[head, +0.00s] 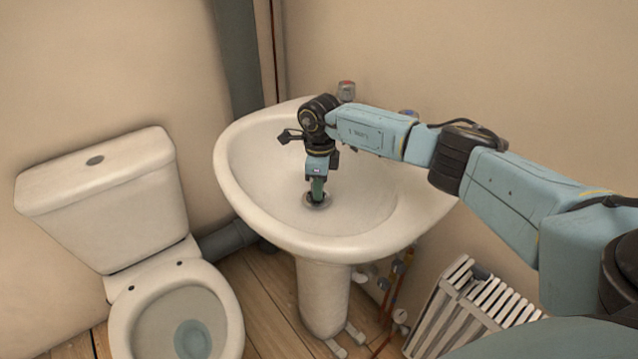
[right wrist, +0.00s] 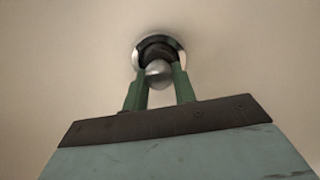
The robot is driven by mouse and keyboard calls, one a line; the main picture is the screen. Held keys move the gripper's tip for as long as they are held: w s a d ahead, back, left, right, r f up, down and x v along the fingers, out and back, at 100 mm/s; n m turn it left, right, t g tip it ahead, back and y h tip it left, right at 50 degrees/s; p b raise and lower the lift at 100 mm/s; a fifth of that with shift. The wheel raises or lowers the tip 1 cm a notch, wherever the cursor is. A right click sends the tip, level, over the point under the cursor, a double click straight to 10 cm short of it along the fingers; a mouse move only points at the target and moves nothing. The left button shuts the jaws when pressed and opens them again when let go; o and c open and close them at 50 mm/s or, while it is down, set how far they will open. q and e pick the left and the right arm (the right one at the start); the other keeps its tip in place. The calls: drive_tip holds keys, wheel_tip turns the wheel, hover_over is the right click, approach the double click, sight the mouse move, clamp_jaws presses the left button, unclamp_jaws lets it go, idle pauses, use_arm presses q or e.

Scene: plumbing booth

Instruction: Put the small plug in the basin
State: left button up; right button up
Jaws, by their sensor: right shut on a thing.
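The white pedestal basin (head: 255,160) stands in the middle of the head view. My right gripper (head: 317,196) points down into the bowl, its fingertips at the drain hole (head: 306,200). In the right wrist view my right gripper (right wrist: 162,75) has its green fingers shut on the small plug (right wrist: 157,52), which is dark with a silvery ball-like part. The plug is at the metal drain ring (right wrist: 139,62). I cannot tell whether it is fully seated. In the head view the fingers mostly hide the plug. My left gripper is not in view.
A white toilet (head: 100,200) stands at the left. A white slatted radiator (head: 470,305) is at the lower right.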

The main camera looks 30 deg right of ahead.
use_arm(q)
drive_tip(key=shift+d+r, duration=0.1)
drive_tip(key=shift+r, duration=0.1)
use_arm(e)
drive_tip(key=shift+f, duration=0.1)
drive_tip(key=o, duration=1.1)
drive_tip(key=shift+c, duration=0.2)
drive_tip(key=shift+r, duration=0.2)
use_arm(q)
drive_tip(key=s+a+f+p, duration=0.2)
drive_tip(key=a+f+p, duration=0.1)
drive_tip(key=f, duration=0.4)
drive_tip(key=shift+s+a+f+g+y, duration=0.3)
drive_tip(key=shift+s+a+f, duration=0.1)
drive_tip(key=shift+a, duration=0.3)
use_arm(e)
wheel_tip(320, 180, up, 13)
